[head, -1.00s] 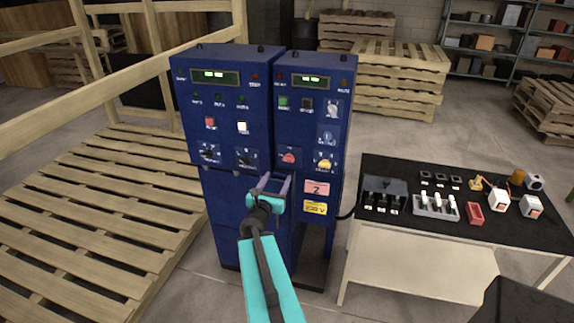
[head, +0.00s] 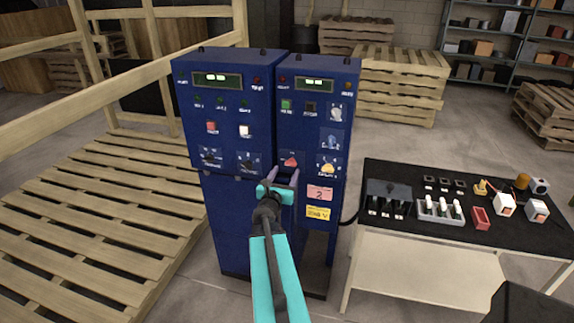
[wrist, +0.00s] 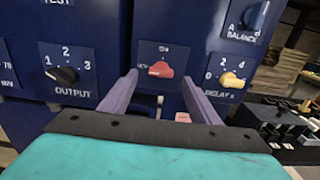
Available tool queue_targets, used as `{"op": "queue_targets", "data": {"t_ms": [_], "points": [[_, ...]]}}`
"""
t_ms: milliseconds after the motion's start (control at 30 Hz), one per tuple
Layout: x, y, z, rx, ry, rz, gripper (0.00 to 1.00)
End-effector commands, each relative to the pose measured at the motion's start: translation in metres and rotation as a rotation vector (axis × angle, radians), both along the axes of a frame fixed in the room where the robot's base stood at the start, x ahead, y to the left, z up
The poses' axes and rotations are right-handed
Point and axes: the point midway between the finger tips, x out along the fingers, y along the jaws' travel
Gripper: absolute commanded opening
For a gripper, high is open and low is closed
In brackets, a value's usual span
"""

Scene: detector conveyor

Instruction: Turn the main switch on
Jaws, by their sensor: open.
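The red rotary knob (head: 289,160), which looks like the main switch, sits on the right blue cabinet (head: 318,125). In the wrist view the red knob (wrist: 161,69) points roughly sideways on its dark plate; its lettering is too small to read surely. My gripper (head: 281,178) is open and empty, just below the knob in the head view. In the wrist view my gripper (wrist: 158,80) has one finger on each side of the knob's plate, with the knob between the fingertips in the picture. The fingers appear short of the knob; I see no contact.
A black OUTPUT knob (wrist: 64,75) is left of the red knob, and a yellow DELAY knob (wrist: 231,80) is right. A black-topped table (head: 425,230) with small parts stands right of the cabinets. A wooden pallet (head: 90,210) lies left.

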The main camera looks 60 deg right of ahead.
Motion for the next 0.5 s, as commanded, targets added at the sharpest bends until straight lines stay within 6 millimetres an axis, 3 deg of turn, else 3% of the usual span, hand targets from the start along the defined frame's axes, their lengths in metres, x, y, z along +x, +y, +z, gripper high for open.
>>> {"op": "queue_targets", "data": {"t_ms": [500], "points": [[0.006,-0.046,0.0,-0.001,0.0,-0.001,0.56]]}}
